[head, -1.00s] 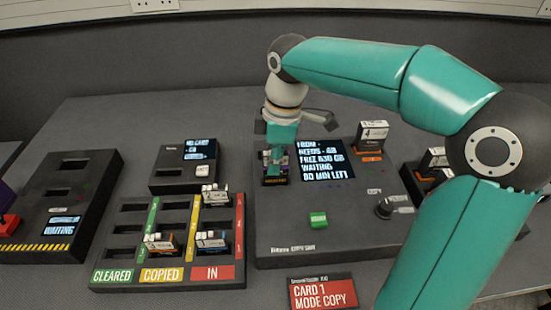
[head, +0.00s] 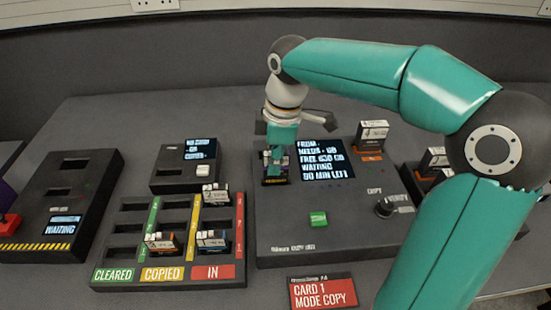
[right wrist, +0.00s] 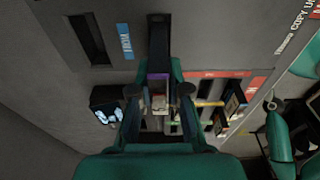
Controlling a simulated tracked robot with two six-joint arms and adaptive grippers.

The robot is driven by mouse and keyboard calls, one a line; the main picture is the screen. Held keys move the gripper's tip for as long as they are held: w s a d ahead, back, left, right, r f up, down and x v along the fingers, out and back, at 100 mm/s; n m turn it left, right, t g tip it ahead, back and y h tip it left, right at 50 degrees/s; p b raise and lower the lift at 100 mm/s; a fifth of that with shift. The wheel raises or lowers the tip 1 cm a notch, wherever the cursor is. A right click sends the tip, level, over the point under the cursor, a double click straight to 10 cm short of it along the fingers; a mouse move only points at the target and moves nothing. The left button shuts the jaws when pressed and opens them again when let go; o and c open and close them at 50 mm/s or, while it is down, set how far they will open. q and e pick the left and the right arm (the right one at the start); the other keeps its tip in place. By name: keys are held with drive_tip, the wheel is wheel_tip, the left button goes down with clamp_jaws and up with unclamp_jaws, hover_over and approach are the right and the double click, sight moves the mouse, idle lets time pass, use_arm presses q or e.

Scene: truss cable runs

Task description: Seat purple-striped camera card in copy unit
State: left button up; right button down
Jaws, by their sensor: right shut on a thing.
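My right gripper (head: 275,160) points down over the dark slot at the left of the copy unit (head: 310,235). It is shut on the purple-striped camera card, of which little shows in the head view. In the right wrist view the card (right wrist: 158,90) sits between the fingers of the gripper (right wrist: 159,94), its purple stripe toward the dark slot strip. I cannot tell how deep the card is in the slot. The copy unit's screen (head: 323,160) shows a waiting message. My left gripper is not in view.
A white-labelled card (head: 373,134) stands in the copy unit's back right slot. A green button (head: 318,219) and a knob (head: 384,208) are in front. The sorting rack (head: 120,276) at left holds several cards. A small reader (head: 170,180) stands behind it.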

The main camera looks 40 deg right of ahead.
sight(272, 180)
drive_tip(key=shift+f+b, duration=0.9)
drive_tip(key=shift+f, duration=0.7)
idle(1.7)
idle(0.4)
drive_tip(key=c, duration=1.1)
unclamp_jaws()
drive_tip(key=shift+o, duration=0.4)
drive_tip(key=o, duration=0.3)
drive_tip(key=shift+r, duration=0.15)
wheel_tip(272, 180, up, 7)
drive_tip(key=p, duration=0.7)
drive_tip(key=shift+r, duration=0.2)
